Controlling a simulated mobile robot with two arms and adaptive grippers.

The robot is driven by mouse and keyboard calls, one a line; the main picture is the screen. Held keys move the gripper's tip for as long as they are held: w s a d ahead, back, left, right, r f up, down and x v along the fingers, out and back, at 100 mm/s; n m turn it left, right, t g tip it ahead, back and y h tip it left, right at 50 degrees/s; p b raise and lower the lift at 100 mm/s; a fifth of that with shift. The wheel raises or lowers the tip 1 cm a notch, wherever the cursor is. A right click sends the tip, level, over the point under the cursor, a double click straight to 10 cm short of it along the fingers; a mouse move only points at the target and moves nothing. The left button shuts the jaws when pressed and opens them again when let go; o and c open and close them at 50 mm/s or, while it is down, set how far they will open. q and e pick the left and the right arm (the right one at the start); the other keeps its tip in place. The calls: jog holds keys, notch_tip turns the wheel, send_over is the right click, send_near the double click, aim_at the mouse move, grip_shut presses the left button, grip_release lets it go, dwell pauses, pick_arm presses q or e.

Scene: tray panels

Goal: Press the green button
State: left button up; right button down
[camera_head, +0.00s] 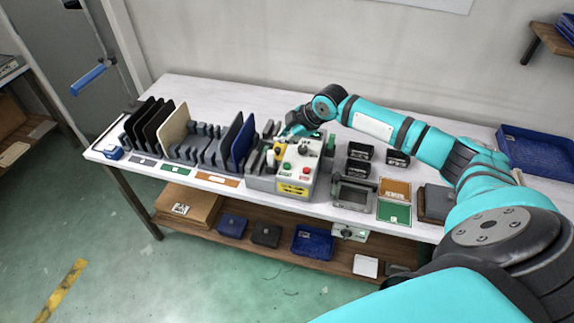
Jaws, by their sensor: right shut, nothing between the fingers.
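A control box (312,183) with a pale top and a yellow label stands near the front edge of the white table. A small green button (287,166) is on its sloped face, with a red button (306,171) to its right and a dark knob (304,149) behind them. My right gripper (281,138) is at the back left of the box, above and behind the green button. It looks apart from the button, though its small fingertips are hard to make out. It is shut and empty. My left gripper is out of view.
Left of the box, a grey slotted rack (207,150) holds several upright panels. Right of it are small black bins (359,151), a grey frame (354,194) and a green card (394,213). A blue tray (537,151) lies at the far right.

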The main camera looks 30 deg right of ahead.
jog(key=shift+f, duration=0.1)
jog(key=b, duration=0.7)
send_over(285, 166)
notch_tip(285, 166, down, 7)
jog(key=shift+a+r, duration=0.1)
jog(key=shift+f, duration=0.9)
jog(key=shift+f, duration=0.15)
jog(key=shift+f, duration=0.3)
